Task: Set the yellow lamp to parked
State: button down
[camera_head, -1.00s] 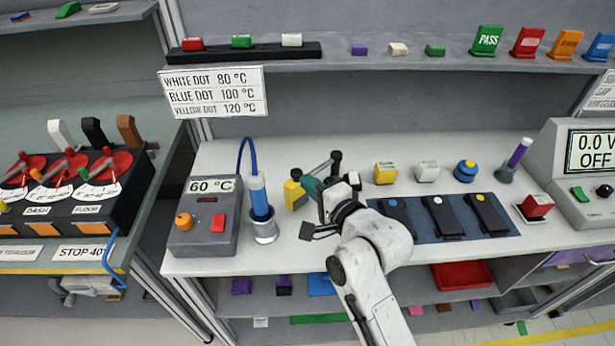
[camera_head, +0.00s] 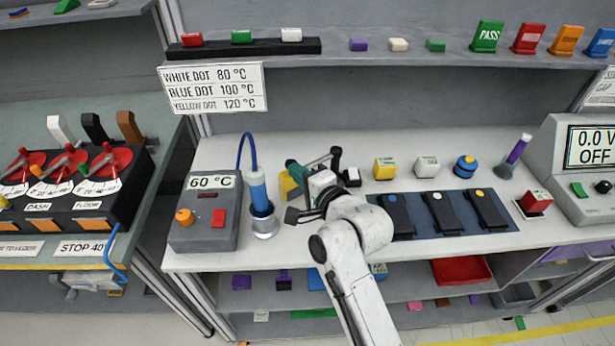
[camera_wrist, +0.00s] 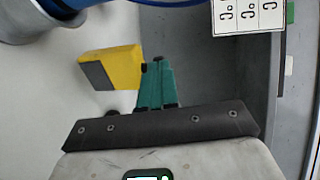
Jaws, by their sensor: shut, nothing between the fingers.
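My gripper (camera_head: 294,173) has teal fingers, shut and empty, low over the white bench to the right of the grey heater box. In the wrist view the closed fingers (camera_wrist: 155,88) point away from the dark crossbar. A yellow block with a grey face (camera_head: 287,187) stands just left of the fingers, partly hidden in the head view. It shows clearly in the wrist view (camera_wrist: 112,68), close beside the fingertips; contact cannot be told. A yellow cube with a pale top (camera_head: 384,168) stands farther right. I cannot tell which yellow thing is the lamp.
The heater box (camera_head: 205,225) and a blue tool in a metal cup (camera_head: 263,225) stand left of my gripper. A white cube (camera_head: 427,166), a blue round piece (camera_head: 465,166) and a dark blue mat (camera_head: 415,237) with several black pieces lie right. A shelf (camera_head: 400,62) runs behind.

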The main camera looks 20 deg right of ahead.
aim_at(287, 164)
jog(key=x, duration=0.3)
jog(key=shift+w+a+r, duration=0.25)
jog(key=shift+w+a, duration=0.1)
jog(key=shift+a, duration=0.05)
jog(key=shift+r+b+x, duration=0.15)
jog(key=shift+b+x, duration=0.1)
jog(key=shift+x, duration=0.55)
jog(key=shift+r+b+x, duration=0.15)
jog(key=shift+b+x, duration=0.1)
jog(key=shift+x, duration=0.55)
jog(key=shift+w, duration=0.1)
jog(key=shift+d, duration=0.1)
